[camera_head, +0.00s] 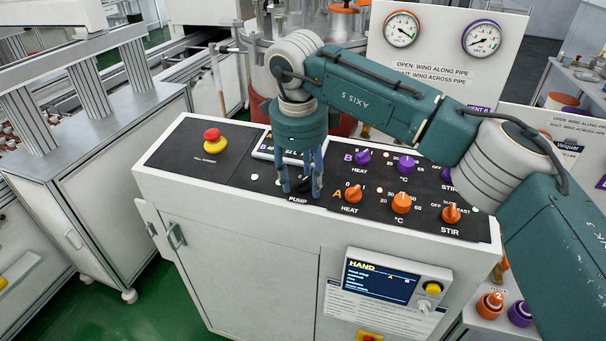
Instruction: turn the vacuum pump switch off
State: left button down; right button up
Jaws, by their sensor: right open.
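The vacuum pump switch (303,187) is a dark knob on the black control panel (180,165), just above the "PUMP" label. My right gripper (302,192) points down over it, with blue-grey fingers on either side of the knob. The fingers are open and partly cover the switch, so I cannot tell which way it points or whether they touch it. My left gripper is not in the head view.
A red emergency button (212,136) on a yellow base stands left on the panel. Purple knobs (406,163) and orange knobs (401,202) stand close to the right of the gripper. A display box (383,278) reading "HAND" hangs on the cabinet front.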

jog(key=shift+f, duration=0.1)
jog(key=shift+c, duration=1.3)
jog(key=c, duration=0.9)
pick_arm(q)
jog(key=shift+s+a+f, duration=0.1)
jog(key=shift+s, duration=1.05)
